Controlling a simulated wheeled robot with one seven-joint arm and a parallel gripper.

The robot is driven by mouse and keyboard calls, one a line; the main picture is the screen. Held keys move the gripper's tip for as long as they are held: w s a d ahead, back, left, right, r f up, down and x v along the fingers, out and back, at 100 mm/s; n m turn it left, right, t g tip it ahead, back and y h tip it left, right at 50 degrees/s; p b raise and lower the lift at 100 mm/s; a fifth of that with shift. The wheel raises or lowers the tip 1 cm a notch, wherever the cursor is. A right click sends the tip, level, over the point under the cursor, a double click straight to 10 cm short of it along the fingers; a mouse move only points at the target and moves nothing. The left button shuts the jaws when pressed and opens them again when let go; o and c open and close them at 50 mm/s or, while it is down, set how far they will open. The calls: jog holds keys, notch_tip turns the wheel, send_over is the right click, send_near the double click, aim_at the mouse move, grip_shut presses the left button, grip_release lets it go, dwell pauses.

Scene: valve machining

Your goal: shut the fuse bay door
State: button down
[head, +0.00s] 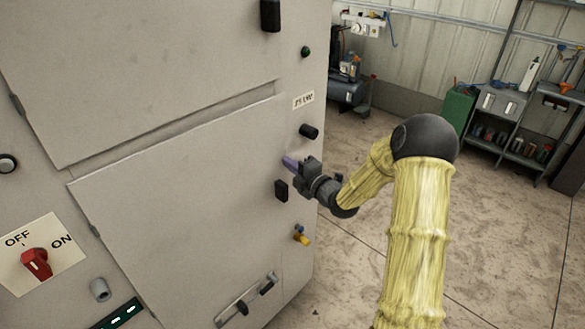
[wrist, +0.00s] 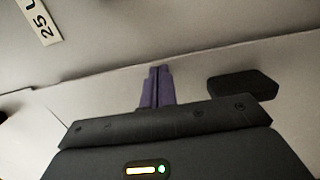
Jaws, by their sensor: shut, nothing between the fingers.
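The fuse bay door, which I take to be the lower grey panel (head: 175,205), is on the cabinet front in the head view. It looks flush or nearly flush; I cannot tell whether a small gap is left. A hinge shows on its left edge and a black handle (head: 281,190) near its right edge. My gripper (head: 290,162) is at the door's right edge, just above the handle. In the wrist view its purple fingertips (wrist: 155,88) are together and empty, close to the panel edge, with the black handle (wrist: 243,85) to their right. I cannot tell whether they touch.
A black knob (head: 309,131) and a label (head: 303,100) are above my gripper on the cabinet's right strip. A red OFF/ON switch (head: 36,263) is at the left. The floor (head: 345,250) right of the cabinet is clear.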

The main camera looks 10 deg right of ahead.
jog(key=b+v, duration=0.5)
jog(key=v, duration=0.9)
jog(key=shift+w+d, duration=0.2)
jog(key=shift+d, duration=0.2)
jog(key=s+a+f+m+g+h, duration=0.2)
jog(key=s+m+g+h, duration=0.1)
jog(key=s+m, duration=0.4)
jog(key=s+a+f+m+g+h, duration=0.1)
jog(key=s+f+m+g+h, duration=0.1)
jog(key=s+m+g, duration=0.3)
jog(key=s+a+f+m+g+h, duration=0.2)
jog(key=s+f+m+g+h, duration=0.1)
jog(key=s+m, duration=0.6)
jog(key=m+g+h, duration=0.1)
jog(key=m+g, duration=0.1)
jog(key=m, duration=0.1)
jog(key=shift+s+a, duration=0.35)
